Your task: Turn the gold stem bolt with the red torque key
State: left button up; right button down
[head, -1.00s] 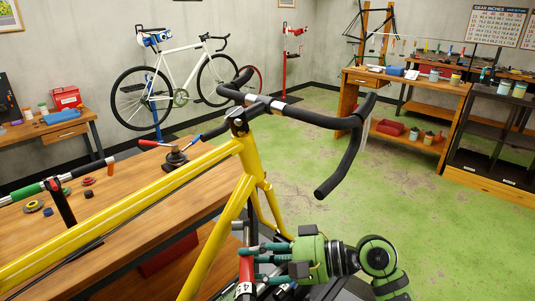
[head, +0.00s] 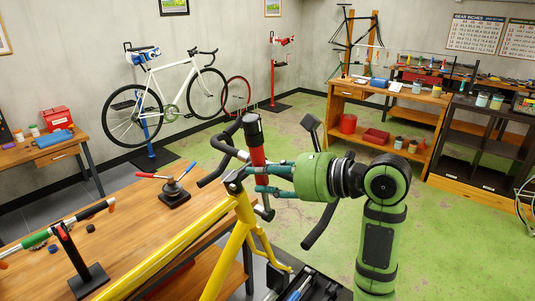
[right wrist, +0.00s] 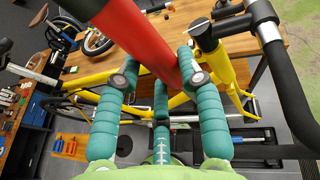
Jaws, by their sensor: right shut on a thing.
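The red torque key (head: 257,157) with a black end stands nearly upright in my right gripper (head: 262,180), beside the bike's stem. The key also crosses the right wrist view (right wrist: 140,38), where the teal fingers (right wrist: 158,80) are closed around it. The stem (head: 234,180) sits at the top front of the yellow frame (head: 180,245), with the black handlebar (head: 318,218) running behind my gripper. In the right wrist view the stem (right wrist: 203,38) is just right of the key. I cannot make out the gold bolt clearly. My left gripper is not in view.
A white bike (head: 175,95) stands behind. The green floor (head: 300,130) is open beyond the handlebar.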

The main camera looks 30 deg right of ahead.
jog(key=shift+w+a+r, duration=0.15)
jog(key=shift+w+r, duration=0.05)
jog(key=shift+w, duration=0.35)
jog(key=shift+w+a+r, duration=0.1)
jog(key=shift+w+r, duration=0.1)
jog(key=shift+w, duration=0.35)
jog(key=w, duration=0.1)
jog(key=w+a, duration=0.1)
jog(key=w, duration=0.2)
jog(key=shift+w+a, duration=0.2)
jog(key=shift+a, duration=0.1)
dwell(0.9)
dwell(0.7)
jog(key=shift+s+a+f+n+h, duration=0.25)
jog(key=shift+a+f+n, duration=0.15)
jog(key=shift+a, duration=0.3)
jog(key=shift+s+a+f+n+h, duration=0.25)
jog(key=shift+a+f+n, duration=0.15)
jog(key=shift+a, duration=0.25)
